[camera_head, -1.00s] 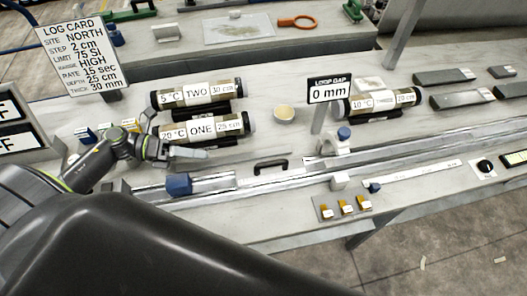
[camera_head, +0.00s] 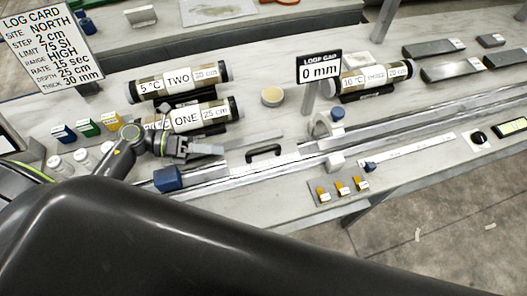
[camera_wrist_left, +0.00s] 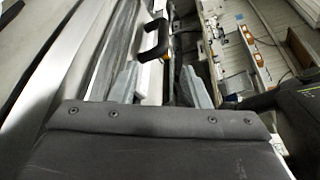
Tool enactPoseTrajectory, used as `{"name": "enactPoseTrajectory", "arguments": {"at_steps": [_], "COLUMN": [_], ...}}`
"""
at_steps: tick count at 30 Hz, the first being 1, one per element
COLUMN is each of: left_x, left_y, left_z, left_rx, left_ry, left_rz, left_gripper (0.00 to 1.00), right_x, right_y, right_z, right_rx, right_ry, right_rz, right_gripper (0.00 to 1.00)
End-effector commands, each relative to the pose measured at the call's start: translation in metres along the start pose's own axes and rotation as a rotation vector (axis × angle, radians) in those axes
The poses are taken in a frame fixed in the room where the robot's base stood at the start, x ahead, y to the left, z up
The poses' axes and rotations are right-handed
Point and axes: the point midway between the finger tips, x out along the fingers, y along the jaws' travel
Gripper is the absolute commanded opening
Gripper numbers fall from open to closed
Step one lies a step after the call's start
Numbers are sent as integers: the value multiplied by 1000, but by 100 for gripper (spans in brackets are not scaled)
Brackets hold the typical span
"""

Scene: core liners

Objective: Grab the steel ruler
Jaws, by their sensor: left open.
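A flat grey metal strip (camera_head: 252,142) lies on the bench in front of the ONE tube; it may be the steel ruler, but I cannot be sure. A long pale strip (camera_head: 410,146) with small marks lies at the right of the rail and could also be a ruler. My left gripper (camera_head: 198,150) is over the bench in front of the ONE tube, left of the black handle (camera_head: 264,151). In the left wrist view its two fingers (camera_wrist_left: 158,84) are apart, with the handle (camera_wrist_left: 155,40) beyond them and nothing clearly held. My right gripper is not in view.
The tubes TWO (camera_head: 180,81) and ONE (camera_head: 190,118) stand behind my left gripper. A long rail with a blue block (camera_head: 167,179) runs in front. The LOOP GAP sign (camera_head: 319,67) stands at the middle. Small coloured boxes (camera_head: 88,128) are at the left.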

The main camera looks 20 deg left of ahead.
Motion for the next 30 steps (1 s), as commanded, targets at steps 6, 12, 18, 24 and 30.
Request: {"name": "enactPoseTrajectory", "arguments": {"at_steps": [6,12,18,24,30], "left_x": [32,49,59,85,102], "left_y": [-3,-1,-4,-8,-5], "left_z": [2,2,6,16,13], "left_rx": [-1,0,1,-1,0], "left_ry": [-3,-1,-2,-2,-1], "left_rz": [-3,-1,-1,-3,-1], "left_gripper": [42,42,42,42,42], "right_x": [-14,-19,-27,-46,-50], "right_y": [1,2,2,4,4], "right_z": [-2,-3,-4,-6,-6], "right_rx": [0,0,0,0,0], "right_ry": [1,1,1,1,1], "right_rz": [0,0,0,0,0], "right_gripper": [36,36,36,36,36]}}
